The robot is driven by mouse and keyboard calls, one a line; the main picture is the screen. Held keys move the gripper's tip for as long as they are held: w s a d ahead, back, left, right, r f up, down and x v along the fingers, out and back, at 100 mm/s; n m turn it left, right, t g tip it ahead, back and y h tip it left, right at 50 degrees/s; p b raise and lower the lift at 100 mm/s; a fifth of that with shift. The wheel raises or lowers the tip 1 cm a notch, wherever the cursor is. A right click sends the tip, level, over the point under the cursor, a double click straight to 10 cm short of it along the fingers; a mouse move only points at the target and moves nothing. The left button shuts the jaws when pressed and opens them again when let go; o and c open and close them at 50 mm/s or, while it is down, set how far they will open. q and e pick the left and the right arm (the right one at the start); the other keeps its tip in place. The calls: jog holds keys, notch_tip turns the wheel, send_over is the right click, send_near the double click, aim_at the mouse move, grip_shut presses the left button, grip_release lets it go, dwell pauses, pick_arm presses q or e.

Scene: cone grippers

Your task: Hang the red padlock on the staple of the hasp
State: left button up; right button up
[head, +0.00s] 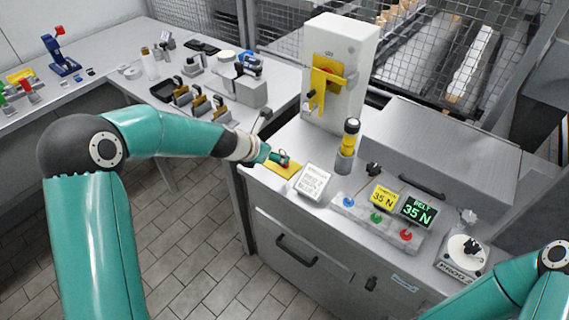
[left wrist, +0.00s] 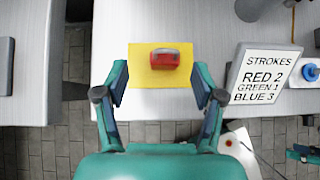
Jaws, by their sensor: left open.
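The red padlock (left wrist: 165,59) lies on a yellow mat (left wrist: 140,77) on the bench top.
A sign listing strokes (head: 313,182) stands just right of the mat. A grey box with a handle (head: 435,150) fills the back right. The bench front edge is close to the mat.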

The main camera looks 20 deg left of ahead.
aim_at(283, 150)
pick_arm(q)
jog(key=x, duration=0.1)
jog(key=b+x, duration=0.1)
jog(key=x, duration=0.1)
jog(key=s+b+x, duration=0.1)
jog(key=x, duration=0.1)
jog(key=shift+w+d+f, duration=0.15)
jog(key=shift+d+f, duration=0.05)
jog(key=shift+f, duration=0.25)
jog(key=shift+w+f, duration=0.1)
jog(key=shift+w, duration=0.1)
jog(key=shift+c, duration=0.4)
jog(key=c, duration=1.2)
notch_tip(283, 150, up, 10)
jog(key=p, duration=0.9)
jog(key=shift+p, duration=0.3)
